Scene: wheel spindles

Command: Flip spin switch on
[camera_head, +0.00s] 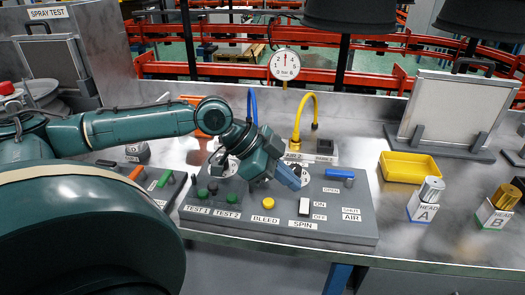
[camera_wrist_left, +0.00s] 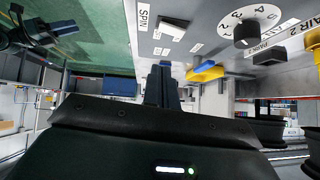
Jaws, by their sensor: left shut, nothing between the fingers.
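The spin switch (camera_head: 304,206) is a small white rocker above the SPIN label on the grey control panel (camera_head: 340,229), with ON and OFF marked at its right. Which way it is set is too small to tell. My left gripper (camera_head: 292,179) is shut and empty, its fingertips above the panel, a little behind the switch and apart from it. In the left wrist view, the shut fingers (camera_wrist_left: 161,85) point toward the panel, and the SPIN label (camera_wrist_left: 144,19) shows at the top. A dark part (camera_wrist_left: 38,32) at the upper left there may be my right gripper.
A yellow button (camera_head: 270,202) marked BLEED lies left of the switch. A blue AIR lever (camera_head: 340,173) lies behind it to the right. A dial (camera_wrist_left: 247,26) stands near the fingers. A yellow tray (camera_head: 405,177) and metal cylinders stand farther right.

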